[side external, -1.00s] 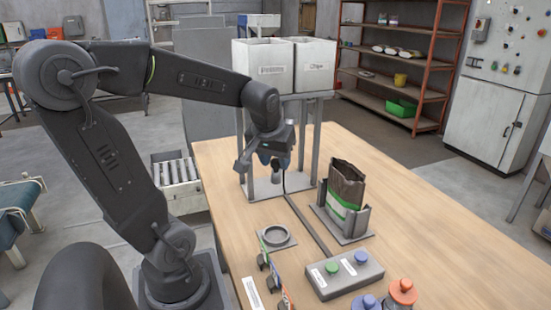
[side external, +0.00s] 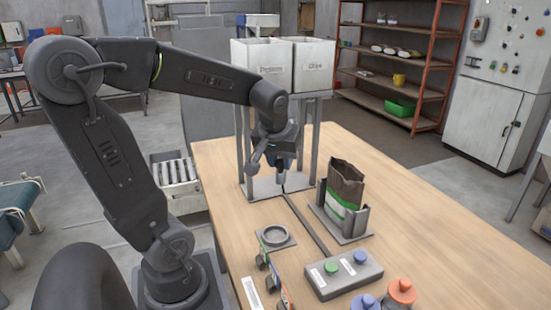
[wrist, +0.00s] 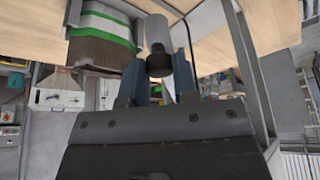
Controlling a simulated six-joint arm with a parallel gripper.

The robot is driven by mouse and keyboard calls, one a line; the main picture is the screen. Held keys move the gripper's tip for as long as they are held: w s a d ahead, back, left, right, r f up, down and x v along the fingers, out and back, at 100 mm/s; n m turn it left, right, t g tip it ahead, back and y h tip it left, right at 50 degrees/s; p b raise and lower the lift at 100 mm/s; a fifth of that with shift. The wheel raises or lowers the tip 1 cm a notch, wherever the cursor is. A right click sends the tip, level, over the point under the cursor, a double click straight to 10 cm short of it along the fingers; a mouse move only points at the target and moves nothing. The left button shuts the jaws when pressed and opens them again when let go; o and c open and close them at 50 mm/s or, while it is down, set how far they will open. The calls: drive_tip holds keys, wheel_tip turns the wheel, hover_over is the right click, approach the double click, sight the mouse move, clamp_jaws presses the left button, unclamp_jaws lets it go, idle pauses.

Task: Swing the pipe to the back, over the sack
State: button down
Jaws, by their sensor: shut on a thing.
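My gripper (side external: 281,168) is under the hopper stand, with its blue-grey fingers pointing down. In the wrist view, the fingers (wrist: 158,72) are shut on the grey pipe (wrist: 158,38), one on each side of it. In the side view, only a short grey end of the pipe (side external: 281,179) shows below the fingers; its upper part is hidden. The open brown sack (side external: 346,181) with a green and white band stands upright to the right of the gripper, apart from it. The sack also shows in the wrist view (wrist: 100,50), left of the pipe.
Two white hoppers (side external: 262,58) sit on the grey frame (side external: 315,135) around my gripper. A grey holder (side external: 357,222) surrounds the sack's base. In front are a round ring stand (side external: 276,235) and a button box (side external: 343,275).

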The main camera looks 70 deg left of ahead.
drive_tip(key=shift+w+a+n+g+y, duration=0.15)
drive_tip(key=shift+w+n+g, duration=0.7)
drive_tip(key=shift+w+n, duration=1.95)
drive_tip(key=shift+w+a+n+g+y, duration=0.15)
drive_tip(key=shift+w+n+g, duration=1.1)
drive_tip(key=shift+w, duration=2.65)
drive_tip(key=shift+w+a+n+g, duration=0.15)
drive_tip(key=shift+w+n+g, duration=0.25)
drive_tip(key=shift+w+n, duration=2.6)
drive_tip(key=shift+w+m, duration=0.35)
drive_tip(key=shift+w, duration=0.05)
drive_tip(key=c, duration=0.9)
unclamp_jaws()
drive_tip(key=v, duration=1.3)
drive_tip(key=shift+r, duration=0.35)
drive_tip(key=shift+d+r, duration=0.1)
drive_tip(key=shift+d, duration=0.1)
